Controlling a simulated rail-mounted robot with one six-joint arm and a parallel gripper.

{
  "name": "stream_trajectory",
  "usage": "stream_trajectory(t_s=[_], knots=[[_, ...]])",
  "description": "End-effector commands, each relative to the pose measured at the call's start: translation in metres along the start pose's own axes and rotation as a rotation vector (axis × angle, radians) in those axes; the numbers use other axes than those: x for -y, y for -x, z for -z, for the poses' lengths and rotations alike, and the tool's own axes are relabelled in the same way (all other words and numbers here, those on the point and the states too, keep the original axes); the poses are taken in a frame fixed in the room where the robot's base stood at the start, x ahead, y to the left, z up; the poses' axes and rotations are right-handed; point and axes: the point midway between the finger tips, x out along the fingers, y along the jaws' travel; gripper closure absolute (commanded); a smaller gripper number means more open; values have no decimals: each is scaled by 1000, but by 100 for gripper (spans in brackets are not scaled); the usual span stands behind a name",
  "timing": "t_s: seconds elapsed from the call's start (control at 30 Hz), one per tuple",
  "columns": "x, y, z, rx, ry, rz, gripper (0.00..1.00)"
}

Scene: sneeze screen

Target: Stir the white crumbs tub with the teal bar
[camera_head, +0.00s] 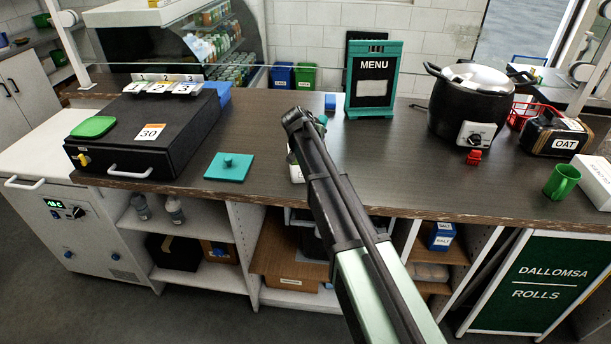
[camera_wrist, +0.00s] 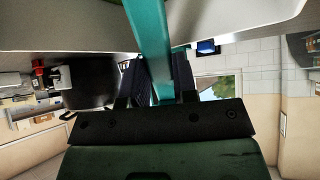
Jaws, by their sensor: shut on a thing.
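My gripper (camera_wrist: 159,78) is shut on the teal bar (camera_wrist: 150,35), which runs up between its two dark fingers to the top of the wrist view. In the head view my arm hides the gripper and most or all of the bar. A small white piece (camera_head: 296,173), possibly the white crumbs tub, shows beside my arm on the counter; the rest is hidden. A broad pale surface (camera_wrist: 60,25) fills the top of the wrist view around the bar; I cannot tell if it is the tub. The bar's far end and any crumbs are not visible.
A teal square lid with a knob (camera_head: 229,168) lies left of my arm. A black box (camera_head: 150,125) stands farther left. A menu stand (camera_head: 372,80) and a blue block (camera_head: 330,102) are behind. A black pot (camera_head: 470,105) and green mug (camera_head: 562,181) stand right.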

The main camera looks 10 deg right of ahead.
Motion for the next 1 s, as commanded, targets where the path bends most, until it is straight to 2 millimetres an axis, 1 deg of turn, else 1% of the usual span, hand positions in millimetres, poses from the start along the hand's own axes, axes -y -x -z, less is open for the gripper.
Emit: stream_trajectory(t_s=[0.33,1.0], knots=[[0,3,3,0,0,0,97],[0,-3,-3,0,0,0,97]])
